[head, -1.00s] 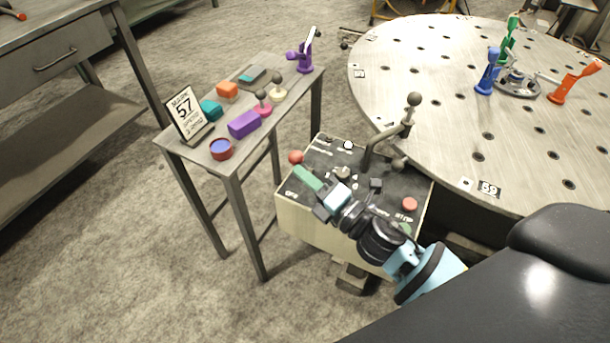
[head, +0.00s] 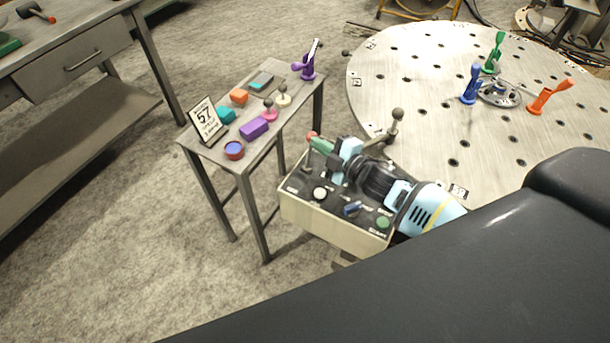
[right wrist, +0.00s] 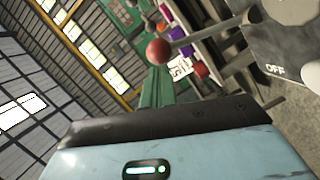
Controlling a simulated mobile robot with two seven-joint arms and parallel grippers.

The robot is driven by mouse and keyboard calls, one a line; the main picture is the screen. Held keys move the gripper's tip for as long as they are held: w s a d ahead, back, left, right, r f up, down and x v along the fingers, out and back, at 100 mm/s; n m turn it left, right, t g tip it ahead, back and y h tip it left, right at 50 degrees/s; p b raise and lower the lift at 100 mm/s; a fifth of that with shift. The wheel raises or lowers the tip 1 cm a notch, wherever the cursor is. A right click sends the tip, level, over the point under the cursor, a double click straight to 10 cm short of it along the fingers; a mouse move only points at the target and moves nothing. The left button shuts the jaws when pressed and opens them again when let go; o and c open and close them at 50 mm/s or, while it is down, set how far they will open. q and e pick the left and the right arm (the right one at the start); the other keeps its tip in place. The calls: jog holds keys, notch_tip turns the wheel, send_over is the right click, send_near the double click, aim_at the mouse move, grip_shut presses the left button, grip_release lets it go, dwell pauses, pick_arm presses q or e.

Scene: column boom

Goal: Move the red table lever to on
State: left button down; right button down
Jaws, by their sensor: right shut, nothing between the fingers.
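The red ball knob of a lever (head: 312,135) shows at the far left corner of the control box (head: 330,226). In the right wrist view the red ball (right wrist: 158,51) sits on a grey rod, just ahead of my fingertips, with "OFF" printed on a dark panel to its right. My right gripper (head: 321,146) is shut and empty, its green fingers (right wrist: 157,88) pointing at the ball. The fingers look very close to the ball; I cannot tell if they touch. My arm hides much of the box's panel. My left gripper is out of view.
A taller grey lever (head: 397,115) stands behind my right arm. The panel also bears a white knob (head: 319,193), a blue knob (head: 351,209) and a green button (head: 383,222). A narrow side table (head: 200,150) stands left, a round perforated table (head: 430,70) behind.

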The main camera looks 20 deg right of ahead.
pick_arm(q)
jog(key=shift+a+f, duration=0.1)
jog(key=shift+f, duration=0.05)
pick_arm(e)
jog(key=shift+w+d+f, duration=0.2)
jog(key=shift+w+d, duration=0.3)
jog(key=shift+d, duration=0.15)
jog(key=shift+w+d+f, duration=0.15)
jog(key=shift+w+d, duration=0.3)
jog(key=shift+d, duration=0.15)
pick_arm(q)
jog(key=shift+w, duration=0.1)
pick_arm(e)
jog(key=shift+d, duration=0.15)
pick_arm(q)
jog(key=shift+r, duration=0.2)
pick_arm(e)
jog(key=shift+r, duration=0.15)
